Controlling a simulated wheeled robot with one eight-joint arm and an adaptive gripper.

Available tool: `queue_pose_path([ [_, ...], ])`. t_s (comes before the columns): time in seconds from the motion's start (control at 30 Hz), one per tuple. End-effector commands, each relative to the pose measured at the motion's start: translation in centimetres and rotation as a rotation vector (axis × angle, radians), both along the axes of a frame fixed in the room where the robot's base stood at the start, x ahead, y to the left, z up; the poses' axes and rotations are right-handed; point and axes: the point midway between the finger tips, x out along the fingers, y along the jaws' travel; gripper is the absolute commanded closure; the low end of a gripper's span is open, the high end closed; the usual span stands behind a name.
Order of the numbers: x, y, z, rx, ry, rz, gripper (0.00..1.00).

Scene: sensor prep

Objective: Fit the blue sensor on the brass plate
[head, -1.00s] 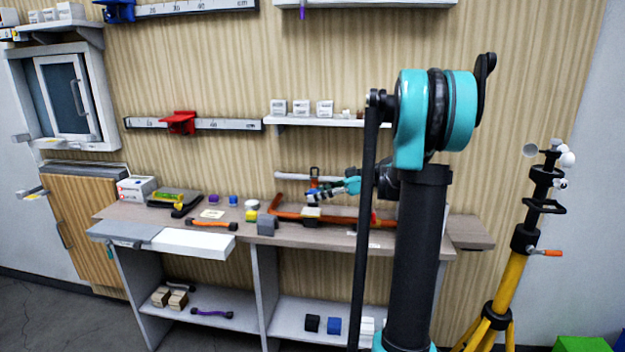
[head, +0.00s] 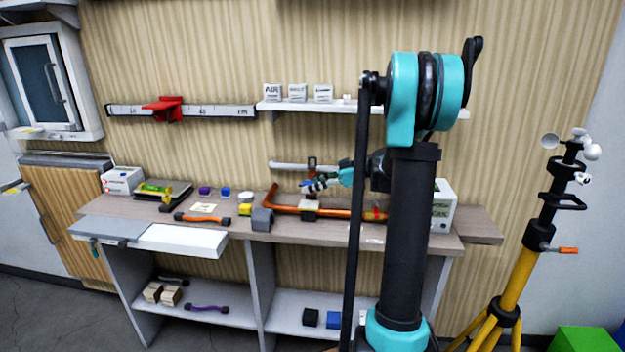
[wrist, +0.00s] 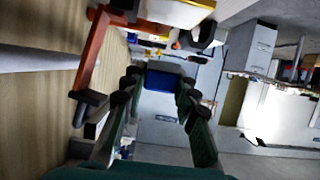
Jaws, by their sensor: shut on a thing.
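My gripper (head: 308,185) hangs over the back of the bench, above an orange pipe (head: 340,213) and a pale block (head: 310,206) set at that pipe. In the wrist view my gripper (wrist: 155,90) has its fingers closed on a dark blue block, the blue sensor (wrist: 168,82), held between the fingertips. In the head view the sensor is small and hard to make out at the fingertips. I cannot pick out the brass plate for certain; the pale block under the gripper is too small to tell.
A grey pipe (head: 290,166) with a clamp runs along the wall behind the gripper. A white instrument box (head: 443,205) stands right, partly behind my arm.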

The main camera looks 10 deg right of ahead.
Motion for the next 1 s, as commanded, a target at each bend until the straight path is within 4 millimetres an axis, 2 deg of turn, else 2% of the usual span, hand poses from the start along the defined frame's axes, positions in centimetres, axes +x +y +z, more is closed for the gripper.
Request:
queue_pose_path([
  [0.4,0.0,0.0,-3.3,0.0,0.0,0.0,1.0],
  [1.0,0.0,0.0,-4.0,0.0,0.0,0.0,1.0],
])
